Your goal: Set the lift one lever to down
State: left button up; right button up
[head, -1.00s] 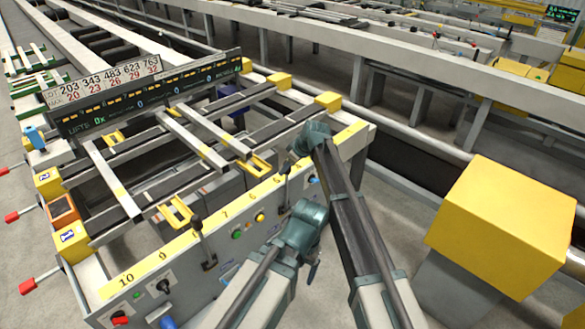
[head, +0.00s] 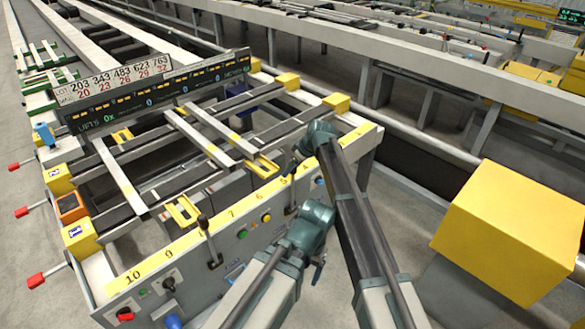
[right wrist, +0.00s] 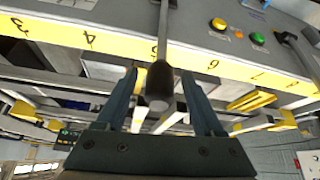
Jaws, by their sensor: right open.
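A control panel (head: 215,260) with a numbered yellow top strip faces me. One black-knobbed lever (head: 206,232) stands upright at its left part. A second black-knobbed lever (head: 290,190) stands further right, near number 5; I cannot read which lift each serves. My right gripper (right wrist: 160,78) is open, with one finger on each side of the second lever's black knob (right wrist: 160,90). No grip shows. In the head view the right gripper (head: 298,160) is partly hidden by its wrist. My left gripper (head: 318,270) hangs in front of the panel, its jaws unclear.
Yellow (head: 266,217) and green (head: 242,234) buttons sit between the levers. Red-handled levers (head: 36,280) stick out at the left by numbered yellow boxes (head: 80,238). A display board (head: 150,98) stands behind the panel. A large yellow box (head: 510,235) stands at the right.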

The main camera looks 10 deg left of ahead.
jog(key=p+v, duration=1.2)
jog(key=v, duration=0.1)
jog(key=shift+d+r, duration=0.2)
jog(key=shift+r, duration=0.1)
jog(key=shift+s, duration=0.2)
jog(key=s+d+f+m+g+h, duration=0.1)
jog(key=s+d+m+h, duration=0.35)
jog(key=s+d, duration=0.95)
jog(key=s+d+f+m+g+h, duration=0.1)
jog(key=s+d+f+m, duration=0.1)
jog(key=s+d+m, duration=0.9)
jog(key=s+a+n, duration=0.6)
jog(key=s+a, duration=0.3)
jog(key=shift+s+a+r+n+g+h, duration=0.2)
jog(key=shift+s+r+n+g+h, duration=0.05)
jog(key=shift+n+g+h, duration=0.15)
